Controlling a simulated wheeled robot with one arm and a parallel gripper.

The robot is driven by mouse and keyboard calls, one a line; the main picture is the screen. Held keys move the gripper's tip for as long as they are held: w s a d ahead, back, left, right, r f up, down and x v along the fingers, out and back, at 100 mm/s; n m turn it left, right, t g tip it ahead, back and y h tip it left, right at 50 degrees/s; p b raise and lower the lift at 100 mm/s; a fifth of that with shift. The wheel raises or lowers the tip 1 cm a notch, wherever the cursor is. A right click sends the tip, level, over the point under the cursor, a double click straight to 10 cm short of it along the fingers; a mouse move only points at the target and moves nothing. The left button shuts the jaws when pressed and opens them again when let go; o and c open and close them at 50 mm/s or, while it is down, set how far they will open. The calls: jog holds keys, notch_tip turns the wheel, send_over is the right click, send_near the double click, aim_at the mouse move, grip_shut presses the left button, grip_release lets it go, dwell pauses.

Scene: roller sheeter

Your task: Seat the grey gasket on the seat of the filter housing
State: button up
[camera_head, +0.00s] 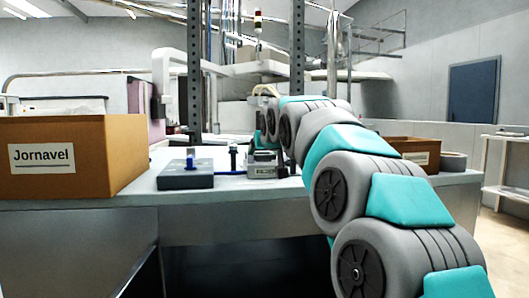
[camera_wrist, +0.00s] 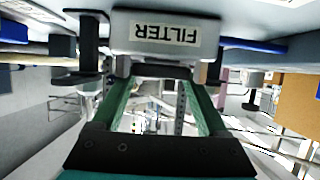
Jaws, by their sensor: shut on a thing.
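The filter housing (camera_head: 265,164) is a light grey block with a FILTER label, standing on the bench in the head view. It also fills the top middle of the wrist view (camera_wrist: 190,48), where it appears upside down. My gripper (camera_wrist: 162,78) shows two green fingers reaching to just by the housing. A thin dark grey piece (camera_wrist: 160,70) spans between the fingertips, seen edge-on; it appears to be the gasket, held in the jaws. Its contact with the housing and the housing's seat cannot be made out. In the head view my arm hides the fingertips.
A dark grey block with a blue knob (camera_head: 186,176) lies left of the housing. A slim black post (camera_head: 233,156) stands between them.

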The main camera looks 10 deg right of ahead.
jog(key=shift+f, duration=0.25)
jog(key=o, duration=1.2)
jog(key=shift+f, duration=0.1)
jog(key=shift+o, duration=0.2)
jog(key=shift+r+p, duration=2.3)
jog(key=shift+r, duration=1.35)
jog(key=shift+s, duration=0.1)
